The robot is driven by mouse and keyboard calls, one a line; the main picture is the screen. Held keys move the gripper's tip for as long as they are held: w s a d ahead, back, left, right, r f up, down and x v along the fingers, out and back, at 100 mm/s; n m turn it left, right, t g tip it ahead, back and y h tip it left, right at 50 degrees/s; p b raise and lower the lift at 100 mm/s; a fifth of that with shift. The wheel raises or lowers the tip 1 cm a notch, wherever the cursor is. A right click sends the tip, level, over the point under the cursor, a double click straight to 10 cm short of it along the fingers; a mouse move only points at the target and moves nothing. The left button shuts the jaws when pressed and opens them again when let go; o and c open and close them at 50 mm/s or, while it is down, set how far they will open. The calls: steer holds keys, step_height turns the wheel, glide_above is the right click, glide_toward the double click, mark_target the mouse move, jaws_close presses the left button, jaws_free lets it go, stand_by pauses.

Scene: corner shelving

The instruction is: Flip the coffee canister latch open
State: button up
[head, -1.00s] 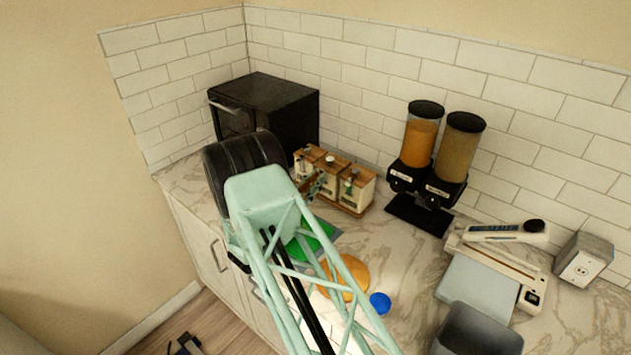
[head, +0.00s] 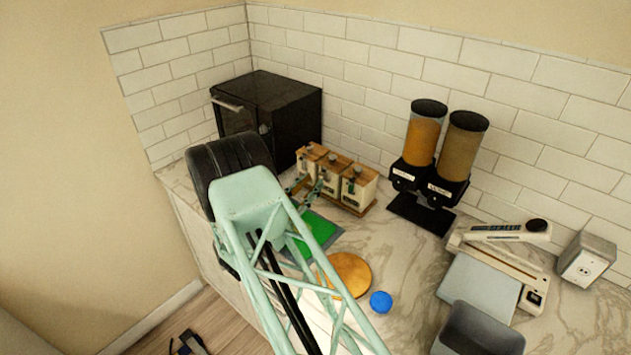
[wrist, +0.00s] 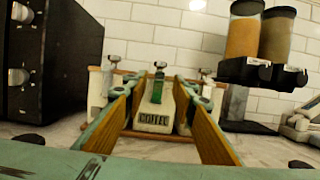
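Three cream canisters with wooden lids and metal latches stand side by side in a wooden rack (head: 352,208). The middle canister (wrist: 155,118) is between my fingers in the wrist view, with a dark front label too blurred to read. Its latch (wrist: 159,84) has a green part below a pale knob. I cannot tell which canister holds coffee. My gripper (wrist: 162,92) is open, its fingers on either side of the middle canister's image; contact is not visible. In the head view my gripper (head: 304,188) is just in front of the rack's left part.
A black oven-like box (head: 275,112) stands left of the rack. Twin dispensers (head: 424,140) stand to the right. A green mat (head: 318,231), round wooden board (head: 349,273) and blue disc (head: 381,302) lie in front. A sealer-like device (head: 492,265) is farther right.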

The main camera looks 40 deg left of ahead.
steer(key=s, duration=0.9)
steer(key=shift+s, duration=0.15)
